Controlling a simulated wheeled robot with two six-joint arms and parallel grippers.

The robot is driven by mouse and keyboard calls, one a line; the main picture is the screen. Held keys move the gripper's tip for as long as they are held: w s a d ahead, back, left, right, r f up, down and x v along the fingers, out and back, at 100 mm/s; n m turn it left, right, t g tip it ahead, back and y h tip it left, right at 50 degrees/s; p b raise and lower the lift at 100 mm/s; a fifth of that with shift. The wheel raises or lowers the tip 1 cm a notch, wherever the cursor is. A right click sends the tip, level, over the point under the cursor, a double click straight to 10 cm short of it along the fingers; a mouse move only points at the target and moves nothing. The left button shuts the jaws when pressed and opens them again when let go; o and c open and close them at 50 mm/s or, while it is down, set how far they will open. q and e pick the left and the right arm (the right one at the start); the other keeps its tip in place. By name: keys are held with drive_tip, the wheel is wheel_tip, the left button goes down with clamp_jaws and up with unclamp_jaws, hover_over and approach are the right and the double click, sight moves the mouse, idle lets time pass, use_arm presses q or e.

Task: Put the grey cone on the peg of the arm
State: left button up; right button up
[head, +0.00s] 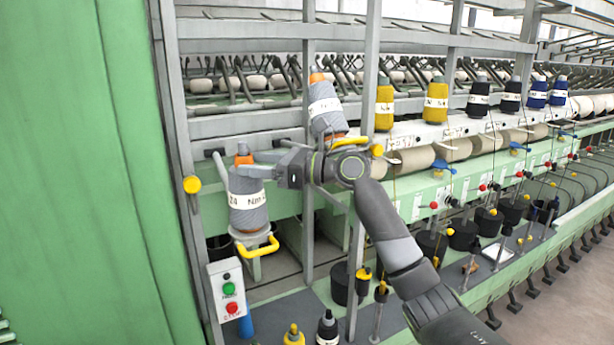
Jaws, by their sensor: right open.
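One grey cone (247,200) with an orange tip and a white label stands nearly upright at the left, above a yellow-handled arm (260,247). It appears seated there; its peg is hidden. A second grey cone (324,105) with an orange tip leans slightly at the upper middle, above another yellow handle (346,141). My right gripper (250,167) is open at the upper part of the left cone, just below its orange tip. Whether its fingers touch the cone cannot be told. My left gripper is not in view.
Grey frame posts (369,70) stand close to my right arm. A green panel (75,170) fills the left. A switch box (228,289) is below the left cone. Yellow cones (436,102) and dark cones stand along the rail at right. Bobbins and black pots line the machine.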

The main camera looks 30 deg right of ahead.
drive_tip(key=b+v, duration=0.5)
drive_tip(key=v, duration=0.7)
drive_tip(key=shift+d, duration=0.1)
